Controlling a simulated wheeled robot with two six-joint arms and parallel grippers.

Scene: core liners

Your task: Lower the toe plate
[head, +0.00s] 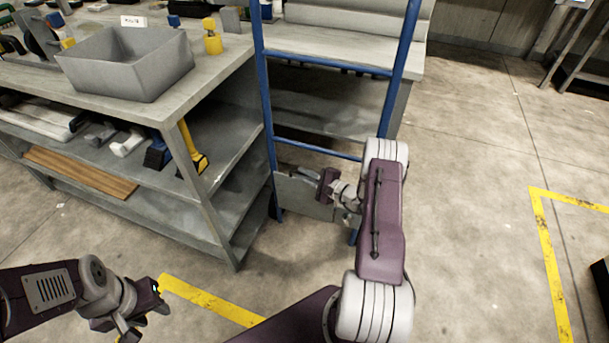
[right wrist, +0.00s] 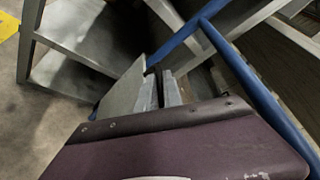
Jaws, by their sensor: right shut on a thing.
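A blue hand truck (head: 266,100) stands upright between the workbench and the shelf behind it. Its grey toe plate (head: 298,197) stands up against the lower frame, close to upright. My right gripper (head: 310,174) is at the plate's upper edge and shut on it. In the right wrist view the plate (right wrist: 124,92) runs up to the fingers (right wrist: 160,92), with the blue frame bars just beyond. The fingers and my wrist hide part of the plate. My left gripper (head: 138,318) hangs low at the left, away from the truck; its jaw opening is unclear.
A grey workbench (head: 225,52) with a grey bin (head: 128,62) stands left of the truck, its lower shelves holding tools. Another bench (head: 345,50) stands behind. Yellow floor tape (head: 548,265) marks the right side. The floor in front and to the right is mostly clear.

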